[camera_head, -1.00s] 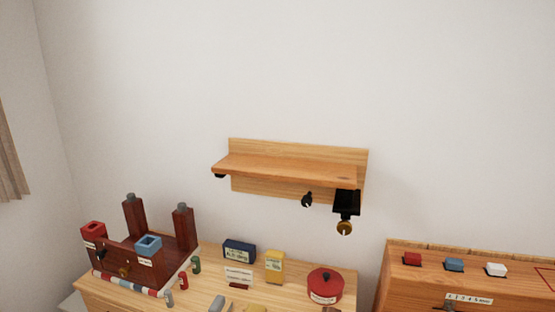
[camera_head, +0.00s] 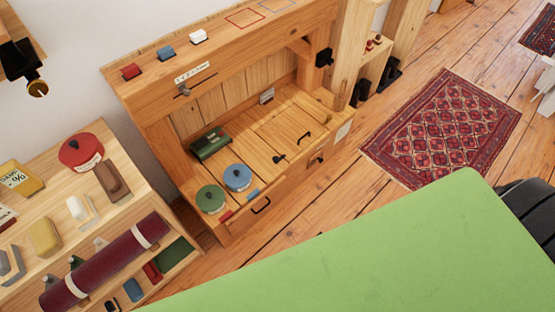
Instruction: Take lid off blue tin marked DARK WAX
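A round tin with a blue lid and a dark knob (camera_head: 237,178) stands near the front left of the wooden bench's lower deck. The lid is on it, and its marking is too small to read. A similar tin with a green lid (camera_head: 210,199) stands close beside it on the left. Neither of my grippers is in view.
A dark green box (camera_head: 210,144) sits behind the tins. A shelf of supplies on the left holds a red-lidded tin (camera_head: 81,151) and a dark red roll (camera_head: 105,262). A flat green surface (camera_head: 370,255) fills the near foreground. A patterned rug (camera_head: 442,127) lies on the floor.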

